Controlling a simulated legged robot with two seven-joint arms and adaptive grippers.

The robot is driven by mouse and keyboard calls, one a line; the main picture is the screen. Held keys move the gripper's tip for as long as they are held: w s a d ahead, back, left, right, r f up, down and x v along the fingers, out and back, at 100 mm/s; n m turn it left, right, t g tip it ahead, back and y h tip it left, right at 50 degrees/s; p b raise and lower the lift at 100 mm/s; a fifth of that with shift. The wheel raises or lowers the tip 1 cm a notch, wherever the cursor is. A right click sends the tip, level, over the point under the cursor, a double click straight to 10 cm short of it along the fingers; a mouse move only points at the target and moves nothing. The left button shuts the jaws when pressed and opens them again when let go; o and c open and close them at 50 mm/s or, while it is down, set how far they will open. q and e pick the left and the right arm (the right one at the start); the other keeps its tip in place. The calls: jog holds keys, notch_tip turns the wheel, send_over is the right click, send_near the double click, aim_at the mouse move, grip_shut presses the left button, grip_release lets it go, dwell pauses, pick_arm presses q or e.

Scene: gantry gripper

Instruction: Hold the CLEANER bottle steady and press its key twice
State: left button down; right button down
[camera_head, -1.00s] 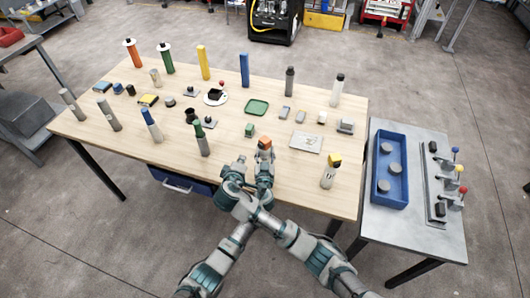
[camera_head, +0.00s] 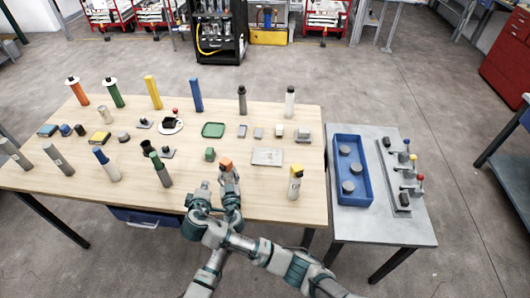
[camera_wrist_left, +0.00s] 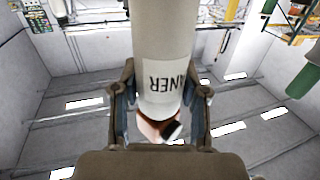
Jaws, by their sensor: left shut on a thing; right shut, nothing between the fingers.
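The CLEANER bottle (camera_wrist_left: 163,40) is pale, with a white label reading "NER" upside down in the left wrist view. Its orange-and-dark top shows below the label. In the head view its orange top (camera_head: 226,163) rises at the table's front edge. My left gripper (camera_wrist_left: 160,103) is shut around the bottle, one finger on each side of the label. My right gripper (camera_head: 204,187) is shut and empty, just left of the bottle in the head view, apart from its top. The arms overlap there. The key cannot be made out clearly.
The wooden table (camera_head: 235,205) holds several bottles and small blocks. A yellow-capped bottle (camera_head: 295,183) stands to the right, near a flat pale plate (camera_head: 267,157). A grey side table (camera_head: 376,222) carries a blue tray (camera_head: 361,195) and a lever panel (camera_head: 404,187).

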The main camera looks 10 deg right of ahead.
pick_arm(q)
jog(key=c, duration=0.5)
grip_release()
jog(key=s, duration=1.2)
jog(key=shift+a+f, duration=0.1)
jog(key=shift+a, duration=0.05)
